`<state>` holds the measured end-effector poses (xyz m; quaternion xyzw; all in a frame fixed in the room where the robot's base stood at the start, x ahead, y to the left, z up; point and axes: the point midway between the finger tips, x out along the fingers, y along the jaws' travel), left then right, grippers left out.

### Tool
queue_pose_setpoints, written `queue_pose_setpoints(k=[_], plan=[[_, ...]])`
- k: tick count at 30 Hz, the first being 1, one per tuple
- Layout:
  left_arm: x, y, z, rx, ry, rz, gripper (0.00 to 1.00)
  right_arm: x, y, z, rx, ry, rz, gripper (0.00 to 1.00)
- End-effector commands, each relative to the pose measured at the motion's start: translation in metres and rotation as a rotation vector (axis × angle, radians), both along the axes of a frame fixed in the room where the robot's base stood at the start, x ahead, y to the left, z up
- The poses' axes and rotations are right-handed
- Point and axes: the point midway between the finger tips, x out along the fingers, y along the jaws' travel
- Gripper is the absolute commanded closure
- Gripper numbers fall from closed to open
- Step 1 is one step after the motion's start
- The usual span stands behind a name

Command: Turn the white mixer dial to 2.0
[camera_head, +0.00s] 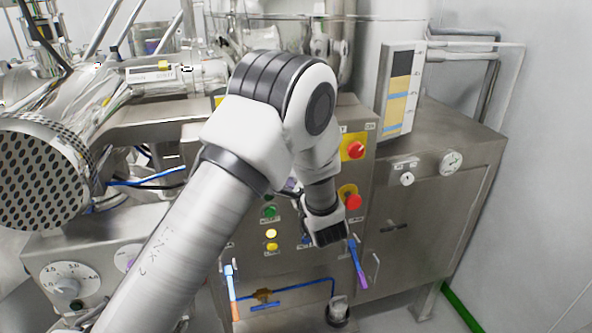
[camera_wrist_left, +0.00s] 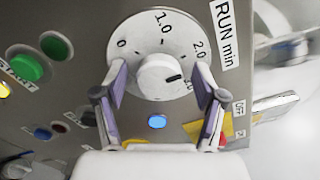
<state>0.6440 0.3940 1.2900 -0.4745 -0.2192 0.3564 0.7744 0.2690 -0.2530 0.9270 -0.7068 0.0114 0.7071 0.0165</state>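In the left wrist view a white dial (camera_wrist_left: 146,33) with a round white knob (camera_wrist_left: 153,76) is on a grey panel. Its scale reads 0, 1.0 and 2.0, with a further mark partly hidden by the right-hand finger. The knob's black pointer line lies to the right, below the 2.0 mark. My left gripper (camera_wrist_left: 160,82) is open, one finger on each side of the knob with gaps. In the head view my left gripper (camera_head: 326,234) is before the button panel, and my arm hides the dial there. My right gripper is not in view.
A blue lit button (camera_wrist_left: 157,121) is just below the knob between the fingers. Green buttons (camera_wrist_left: 56,46) are to its left. In the head view, red stop buttons (camera_head: 355,150) are near my forearm, and another white dial (camera_head: 67,286) is at lower left.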

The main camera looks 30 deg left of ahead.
Motion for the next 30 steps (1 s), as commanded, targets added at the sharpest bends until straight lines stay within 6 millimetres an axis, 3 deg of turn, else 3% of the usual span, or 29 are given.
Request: queue_pose_setpoints(k=[8,19,30], plan=[[-0.005,-0.007,0.000,0.001,0.002,-0.002,0.30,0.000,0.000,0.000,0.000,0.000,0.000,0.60],[-0.045,-0.056,0.000,0.002,0.001,-0.003,0.30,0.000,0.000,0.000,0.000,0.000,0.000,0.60],[-0.048,-0.057,-0.001,0.000,0.001,0.000,0.30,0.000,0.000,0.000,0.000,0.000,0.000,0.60]])
